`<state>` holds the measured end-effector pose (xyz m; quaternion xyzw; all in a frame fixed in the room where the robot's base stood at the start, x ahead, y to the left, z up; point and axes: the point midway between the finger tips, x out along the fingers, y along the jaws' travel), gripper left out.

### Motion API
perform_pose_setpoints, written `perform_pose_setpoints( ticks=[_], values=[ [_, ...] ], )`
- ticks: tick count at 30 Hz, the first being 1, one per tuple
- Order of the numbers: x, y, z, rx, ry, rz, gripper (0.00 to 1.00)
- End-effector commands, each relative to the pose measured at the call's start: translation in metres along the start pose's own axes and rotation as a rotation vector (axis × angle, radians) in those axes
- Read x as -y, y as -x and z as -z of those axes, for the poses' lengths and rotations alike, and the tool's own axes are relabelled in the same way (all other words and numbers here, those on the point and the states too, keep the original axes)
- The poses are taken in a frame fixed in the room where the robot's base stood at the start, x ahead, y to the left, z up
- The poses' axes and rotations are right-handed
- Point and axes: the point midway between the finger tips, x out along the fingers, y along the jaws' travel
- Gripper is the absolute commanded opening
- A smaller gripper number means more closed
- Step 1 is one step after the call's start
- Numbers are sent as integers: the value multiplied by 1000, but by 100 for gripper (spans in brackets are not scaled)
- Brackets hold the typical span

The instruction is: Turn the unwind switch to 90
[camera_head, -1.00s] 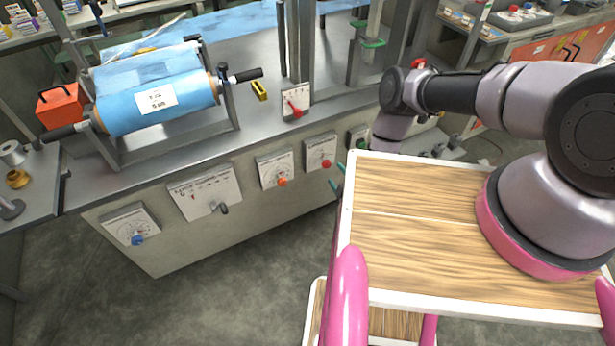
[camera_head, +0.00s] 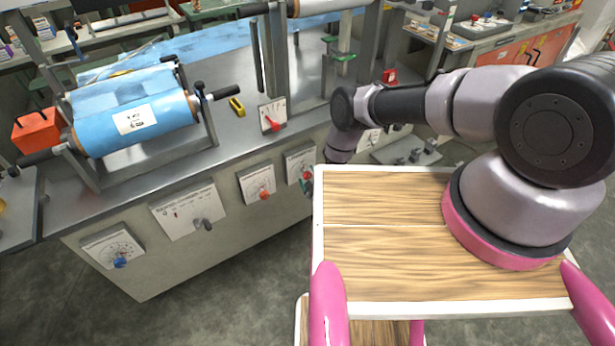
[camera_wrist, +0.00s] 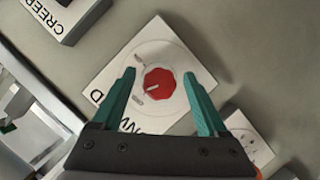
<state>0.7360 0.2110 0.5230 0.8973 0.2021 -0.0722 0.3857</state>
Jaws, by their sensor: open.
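The red knob (camera_wrist: 159,83) sits on a white square switch panel (camera_wrist: 150,52) with tick marks. Its label is partly covered by my left finger; the letters "D" and "NW" show. A white line on the knob points left and slightly down in the wrist view. My gripper (camera_wrist: 159,73) is open, with one teal finger on each side of the knob and visible gaps to it. I cannot tell how deep the fingertips reach. In the head view, the panel (camera_head: 297,157) is on the bench's front face, and my gripper (camera_head: 307,184) partly hides its knob.
A panel marked "CREEP" (camera_wrist: 62,15) is close by at upper left in the wrist view. Another dial panel (camera_wrist: 250,138) is at lower right. In the head view, panels with an orange knob (camera_head: 264,195) and a grey lever (camera_head: 204,224) lie to the left.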

Motion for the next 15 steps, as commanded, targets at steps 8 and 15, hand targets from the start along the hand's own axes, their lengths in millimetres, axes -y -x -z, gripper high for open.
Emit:
perform_pose_setpoints(
  ticks=[8, 15],
  values=[
    [0, -3, 0, 0, 1, 1, 76],
    [0, -3, 0, 0, 0, 0, 4]
  ],
)
